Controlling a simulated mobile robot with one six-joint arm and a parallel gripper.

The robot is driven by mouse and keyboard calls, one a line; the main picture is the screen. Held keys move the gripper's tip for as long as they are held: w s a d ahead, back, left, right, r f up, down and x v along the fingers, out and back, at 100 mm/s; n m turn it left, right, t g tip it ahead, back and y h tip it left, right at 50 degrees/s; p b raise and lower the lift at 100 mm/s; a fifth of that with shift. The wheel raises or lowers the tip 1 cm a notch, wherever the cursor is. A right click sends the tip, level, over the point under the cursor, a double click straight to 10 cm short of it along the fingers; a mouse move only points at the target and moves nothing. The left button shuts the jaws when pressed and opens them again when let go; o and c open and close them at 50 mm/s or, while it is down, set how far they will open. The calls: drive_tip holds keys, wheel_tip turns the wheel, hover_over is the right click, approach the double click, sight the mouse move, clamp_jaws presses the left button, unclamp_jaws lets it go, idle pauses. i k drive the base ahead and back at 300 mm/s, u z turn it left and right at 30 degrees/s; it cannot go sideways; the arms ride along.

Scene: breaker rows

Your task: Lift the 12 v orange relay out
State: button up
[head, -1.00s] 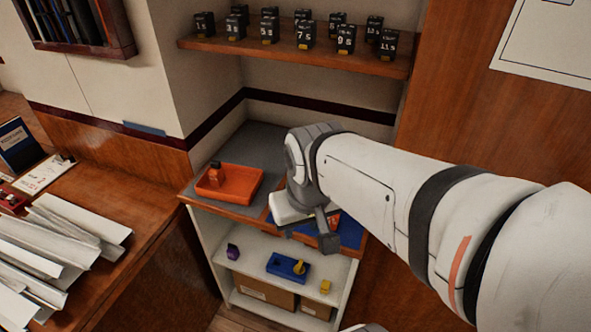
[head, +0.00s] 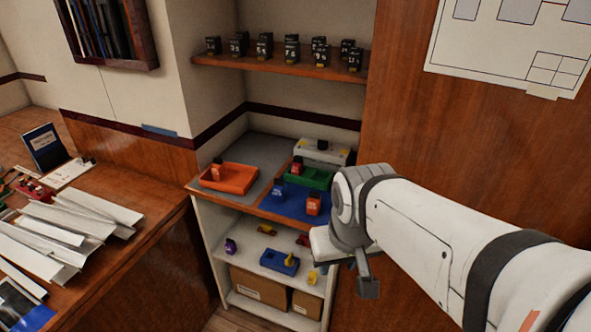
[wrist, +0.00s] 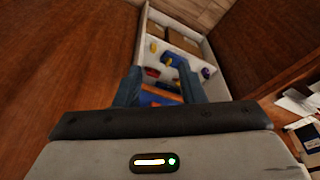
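Several small relays with dark tops stand on the cabinet top; their voltage labels are too small to read. One orange relay (head: 313,204) stands on the blue area (head: 290,207) at the front right. A red-orange relay (head: 297,167) is at the green tray (head: 318,179). Another orange-brown relay (head: 217,170) stands in the orange tray (head: 240,184) at left. A blue relay (head: 278,187) is between them. My gripper (head: 345,272) hangs right of and in front of the cabinet, apart from the relays. In the wrist view its fingers (wrist: 158,78) are spread, with nothing visibly held.
A grey-white box (head: 322,153) stands behind the green tray. The lower shelf holds a blue tray (head: 275,262) and small yellow, purple and red pieces. Black numbered blocks line the upper shelf (head: 280,66). A desk with papers (head: 60,225) is at left; a wooden panel is at right.

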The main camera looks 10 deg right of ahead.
sight(313, 202)
drive_tip(key=z, duration=0.55)
drive_tip(key=k, duration=1.35)
drive_tip(key=z, duration=0.55)
drive_tip(key=i, duration=1.15)
drive_tip(key=u, duration=1.05)
drive_tip(key=i, duration=1)
drive_tip(key=u, duration=0.7)
